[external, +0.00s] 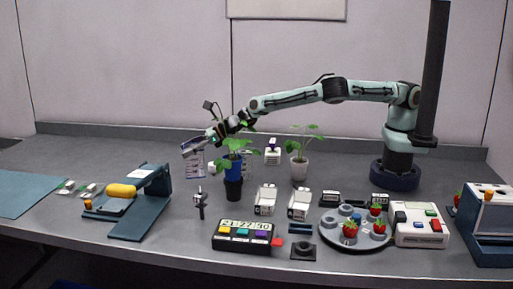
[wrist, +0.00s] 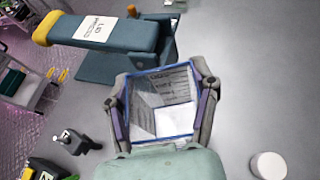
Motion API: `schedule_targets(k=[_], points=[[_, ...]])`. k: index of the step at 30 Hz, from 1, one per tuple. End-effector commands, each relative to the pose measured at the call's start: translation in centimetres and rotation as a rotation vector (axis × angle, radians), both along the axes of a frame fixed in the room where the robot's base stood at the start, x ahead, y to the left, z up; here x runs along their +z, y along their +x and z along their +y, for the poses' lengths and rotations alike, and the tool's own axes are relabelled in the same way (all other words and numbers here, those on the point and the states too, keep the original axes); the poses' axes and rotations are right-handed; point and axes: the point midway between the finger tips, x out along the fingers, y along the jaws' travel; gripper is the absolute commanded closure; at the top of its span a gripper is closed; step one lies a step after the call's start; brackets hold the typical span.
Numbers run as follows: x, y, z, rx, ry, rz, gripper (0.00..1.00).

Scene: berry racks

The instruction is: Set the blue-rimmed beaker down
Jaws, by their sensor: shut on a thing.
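The blue-rimmed beaker is a clear, square-mouthed vessel with dark markings; it shows left of the arm's end in the external view (external: 193,160) and between my fingers in the wrist view (wrist: 160,102). My gripper (external: 210,137) is shut on it, with a finger along each of two opposite sides (wrist: 162,92).
A dark blue press stand (external: 145,215) with a yellow piece is left of the beaker; it also shows in the wrist view (wrist: 120,68). A white cylinder (wrist: 268,166) stands nearby.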

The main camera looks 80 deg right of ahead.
Motion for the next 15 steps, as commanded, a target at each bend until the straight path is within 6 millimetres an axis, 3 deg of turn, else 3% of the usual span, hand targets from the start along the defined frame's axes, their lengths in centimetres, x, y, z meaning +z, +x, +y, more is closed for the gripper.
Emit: schedule_targets(k=[12, 15], points=[[-5.4, 0.0, 0.0, 0.0, 0.0, 0.001, 0.78], [-5.8, 0.0, 0.0, 0.001, 0.001, -0.002, 0.78]])
